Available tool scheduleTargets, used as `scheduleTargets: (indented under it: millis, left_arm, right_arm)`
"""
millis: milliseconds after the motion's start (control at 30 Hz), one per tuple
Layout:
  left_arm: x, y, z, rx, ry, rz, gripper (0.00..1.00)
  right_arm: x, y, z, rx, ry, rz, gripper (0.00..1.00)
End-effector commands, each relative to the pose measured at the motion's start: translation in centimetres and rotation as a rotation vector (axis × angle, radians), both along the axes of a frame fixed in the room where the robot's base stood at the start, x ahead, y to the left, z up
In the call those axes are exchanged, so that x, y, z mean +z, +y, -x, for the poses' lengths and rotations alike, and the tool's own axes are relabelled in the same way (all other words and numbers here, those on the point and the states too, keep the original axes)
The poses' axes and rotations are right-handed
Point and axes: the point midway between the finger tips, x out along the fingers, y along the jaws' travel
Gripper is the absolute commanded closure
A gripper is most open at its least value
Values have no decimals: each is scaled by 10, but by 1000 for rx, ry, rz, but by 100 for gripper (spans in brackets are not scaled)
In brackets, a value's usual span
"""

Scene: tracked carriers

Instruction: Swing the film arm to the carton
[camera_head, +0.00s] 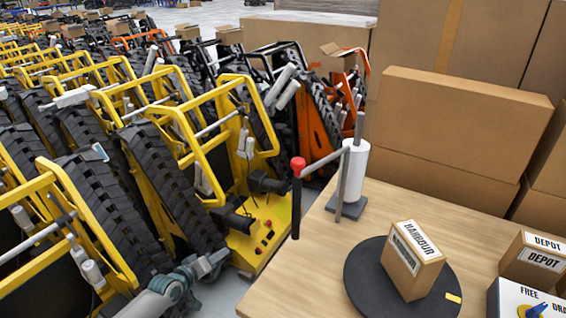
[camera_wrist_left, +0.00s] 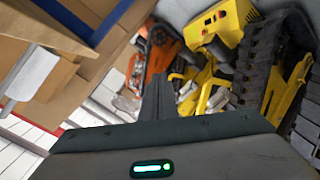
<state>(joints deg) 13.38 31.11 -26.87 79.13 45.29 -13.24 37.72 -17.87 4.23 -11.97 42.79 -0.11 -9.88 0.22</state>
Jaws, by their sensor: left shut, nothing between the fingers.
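The film arm (camera_head: 320,163) is a grey bar reaching out from a post on a dark base plate at the table's left edge. Its free end carries a dark upright handle with a red knob (camera_head: 298,163). A white film roll (camera_head: 354,172) stands upright at the post. The carton (camera_head: 413,262), labelled HARBOUR, sits on a black round turntable (camera_head: 362,283), apart from the arm. My left gripper (camera_head: 212,264) is left of the table, below and left of the handle, not touching it. Its dark fingers (camera_wrist_left: 158,95) are shut and empty in the left wrist view. My right gripper is not in view.
A DEPOT box (camera_head: 533,262) and a white panel (camera_head: 506,298) with a blue knob, marked FREE, stand at the table's right. Large cardboard boxes (camera_head: 455,125) rise behind. Yellow tracked carriers (camera_head: 225,130) crowd the left. The front left of the table (camera_head: 310,275) is bare.

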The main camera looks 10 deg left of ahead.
Motion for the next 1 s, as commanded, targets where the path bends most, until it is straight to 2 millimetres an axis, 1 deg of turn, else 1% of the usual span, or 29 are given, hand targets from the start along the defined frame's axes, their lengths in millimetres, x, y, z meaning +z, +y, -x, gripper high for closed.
scheduleTargets:
  millis: [33, 67, 100, 167, 200, 233, 267, 300, 367, 400, 500, 600, 700, 800, 1000]
  left_arm:
    - [37, -5, -15, -13, -38, 51, 100]
    - [57, -9, -21, -22, -53, 88, 100]
    - [86, -16, -29, -35, -75, 137, 100]
    - [128, -26, -36, -60, -99, 212, 100]
    - [157, -34, -38, -81, -113, 264, 100]
    - [178, -40, -39, -98, -121, 302, 100]
    - [199, -46, -38, -115, -126, 341, 100]
    - [227, -54, -36, -142, -131, 393, 100]
    - [265, -67, -29, -184, -130, 465, 100]
    - [288, -75, -23, -211, -125, 510, 100]
    - [334, -92, -5, -273, -102, 600, 100]
    - [365, -105, 13, -320, -74, 667, 100]
    - [383, -113, 25, -351, -51, 706, 100]
    - [391, -117, 32, -365, -36, 727, 100]
    - [394, -118, 33, -368, -33, 733, 100]
  right_arm:
    - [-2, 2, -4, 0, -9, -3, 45]
    - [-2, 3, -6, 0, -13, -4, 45]
    - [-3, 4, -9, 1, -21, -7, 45]
    - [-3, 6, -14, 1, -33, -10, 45]
    - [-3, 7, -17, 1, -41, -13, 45]
    - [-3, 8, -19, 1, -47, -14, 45]
    - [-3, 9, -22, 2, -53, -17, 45]
    - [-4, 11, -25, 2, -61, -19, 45]
    - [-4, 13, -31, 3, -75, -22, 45]
    - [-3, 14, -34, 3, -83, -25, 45]
    - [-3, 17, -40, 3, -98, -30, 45]
    - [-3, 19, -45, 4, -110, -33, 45]
    - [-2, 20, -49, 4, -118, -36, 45]
    - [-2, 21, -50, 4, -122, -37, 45]
    - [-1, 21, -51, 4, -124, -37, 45]
